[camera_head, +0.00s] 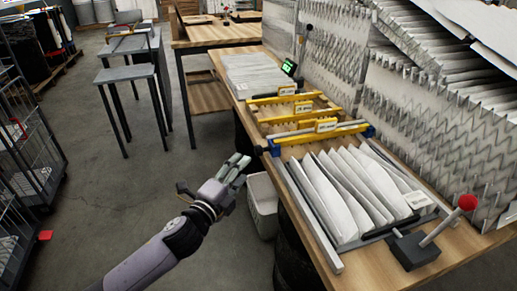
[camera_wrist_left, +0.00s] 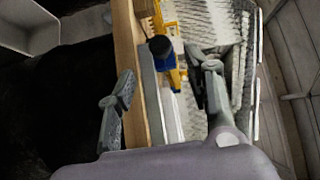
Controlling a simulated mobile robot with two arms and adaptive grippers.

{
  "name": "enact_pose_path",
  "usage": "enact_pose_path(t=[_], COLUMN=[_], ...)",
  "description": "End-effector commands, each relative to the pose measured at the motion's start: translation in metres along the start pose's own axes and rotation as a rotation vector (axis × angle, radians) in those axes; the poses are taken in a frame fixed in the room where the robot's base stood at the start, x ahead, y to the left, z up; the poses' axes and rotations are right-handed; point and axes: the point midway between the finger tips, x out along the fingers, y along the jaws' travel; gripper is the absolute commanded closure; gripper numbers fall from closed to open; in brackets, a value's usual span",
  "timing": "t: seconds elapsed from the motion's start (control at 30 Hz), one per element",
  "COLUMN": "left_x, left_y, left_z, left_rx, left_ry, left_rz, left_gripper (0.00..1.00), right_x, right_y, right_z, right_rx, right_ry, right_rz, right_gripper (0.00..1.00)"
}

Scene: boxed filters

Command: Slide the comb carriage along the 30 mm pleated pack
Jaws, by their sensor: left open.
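The pleated pack (camera_head: 345,188) is a row of tall white pleats lying between metal rails on the bench. The comb carriage (camera_head: 345,131) is a yellow bar with blue ends across the pack's far end. Its near blue end with a dark round top shows in the left wrist view (camera_wrist_left: 163,50). My left gripper (camera_head: 240,163) is open and empty, left of the bench edge and apart from the carriage. In the wrist view its fingers (camera_wrist_left: 163,72) stand wide apart, with the carriage end and rail seen between them. My right gripper is not in view.
More yellow combs (camera_head: 300,115) lie behind the carriage, with a flat white stack (camera_head: 250,75) beyond. A red-knobbed lever (camera_head: 467,203) stands at the near right. A white bin (camera_head: 263,200) is below the bench edge. Open floor lies left of the bench.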

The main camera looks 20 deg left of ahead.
Motion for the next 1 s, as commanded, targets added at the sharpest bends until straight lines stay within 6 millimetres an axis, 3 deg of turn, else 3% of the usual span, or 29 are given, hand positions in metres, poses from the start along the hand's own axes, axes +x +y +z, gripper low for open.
enact_pose_path(t=[0.3, 0.5, 0.7, 1.0], left_x=[0.067, 0.095, 0.105, 0.106], left_y=[-0.001, 0.000, 0.001, 0.001], left_z=[0.000, 0.000, 0.000, 0.000], left_rx=[-0.003, -0.001, -0.001, -0.001], left_ry=[-0.001, -0.001, 0.000, 0.000], left_rz=[-0.001, 0.000, 0.001, 0.001], left_gripper=[0.53, 0.53, 0.53, 0.55], right_x=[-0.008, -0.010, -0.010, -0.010], right_y=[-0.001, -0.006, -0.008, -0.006], right_z=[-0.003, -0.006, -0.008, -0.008], right_rx=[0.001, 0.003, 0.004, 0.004], right_ry=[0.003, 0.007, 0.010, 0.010], right_rz=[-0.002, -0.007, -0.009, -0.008], right_gripper=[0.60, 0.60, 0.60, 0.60])
